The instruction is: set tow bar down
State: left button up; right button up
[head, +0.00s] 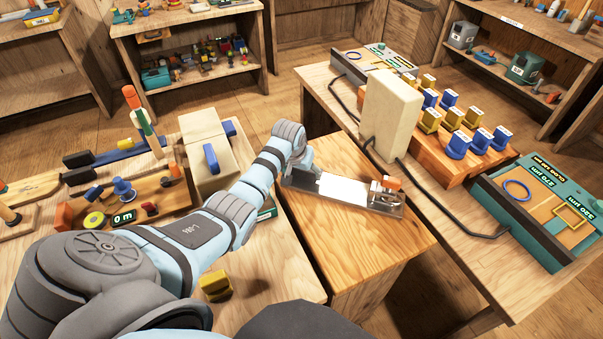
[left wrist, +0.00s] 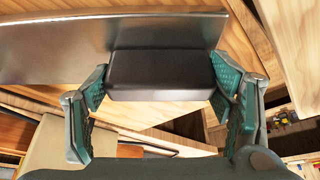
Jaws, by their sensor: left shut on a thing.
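The tow bar, as I take it, is a long flat metal piece (head: 377,197) with a white label and a clamp-like fitting with an orange part at its right end. My left gripper (head: 300,168) is at its left end. In the left wrist view my left gripper (left wrist: 163,98) has its teal-padded fingers on both sides of a black block (left wrist: 160,70), shut on it. The block sits against the flat metal plate (left wrist: 60,48). The bar is over the small wooden table (head: 375,245); I cannot tell whether it touches the top. My right gripper is not in view.
To the right, a long bench holds an upright beige block (head: 390,115), blue and yellow pieces on a wooden stand (head: 440,145), a dark cable (head: 440,212) and a green tray (head: 510,222). A yellow piece (head: 215,286) lies on the left bench. The small table's front is clear.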

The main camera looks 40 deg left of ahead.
pick_arm(q)
jog(key=shift+s+r, duration=0.2)
jog(key=shift+s, duration=0.15)
jog(key=shift+f, duration=0.1)
jog(key=o, duration=1.1)
jog(key=shift+f, duration=0.15)
jog(key=o, duration=0.4)
jog(key=shift+w, duration=0.15)
jog(key=shift+o, duration=0.2)
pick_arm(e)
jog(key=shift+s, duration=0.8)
